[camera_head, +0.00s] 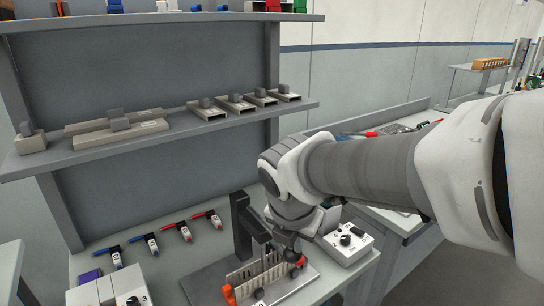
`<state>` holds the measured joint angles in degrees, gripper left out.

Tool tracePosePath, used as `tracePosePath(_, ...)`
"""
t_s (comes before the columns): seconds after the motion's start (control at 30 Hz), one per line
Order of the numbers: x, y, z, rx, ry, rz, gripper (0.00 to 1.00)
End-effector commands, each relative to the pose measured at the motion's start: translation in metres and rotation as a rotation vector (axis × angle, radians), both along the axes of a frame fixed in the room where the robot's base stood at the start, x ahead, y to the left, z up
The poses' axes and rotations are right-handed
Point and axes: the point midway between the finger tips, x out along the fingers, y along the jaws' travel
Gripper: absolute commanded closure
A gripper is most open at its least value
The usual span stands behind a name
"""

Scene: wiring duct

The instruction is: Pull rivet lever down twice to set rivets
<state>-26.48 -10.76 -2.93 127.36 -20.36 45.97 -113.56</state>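The riveting station (243,226) shows as a black upright post on a grey base plate, with a row of upright pale slats (252,272) like a slotted wiring duct in front of it. A small red knob (301,260), possibly the end of the rivet lever, shows at the right end of the row. An orange part (229,294) stands at its left end. My gripper (289,246) is above the right part of the station, close to the red knob. Its fingers are small and dark here, and I cannot tell whether they touch or hold the lever. My wrist hides part of the station.
A white control box (346,243) with a black knob stands right of the station. Red and blue hand tools (178,231) lie to the left, behind another white box (110,290). A grey shelf (150,143) with metal parts overhangs the bench. Another bench is at the right.

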Motion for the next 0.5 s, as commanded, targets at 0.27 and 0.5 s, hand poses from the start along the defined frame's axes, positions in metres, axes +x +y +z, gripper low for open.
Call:
tracePosePath(0.27, 0.004, 0.002, 0.011, -0.001, 0.000, 0.000, 1.00)
tracePosePath(0.5, 0.009, 0.006, 0.024, -0.001, 0.000, 0.000, 1.00)
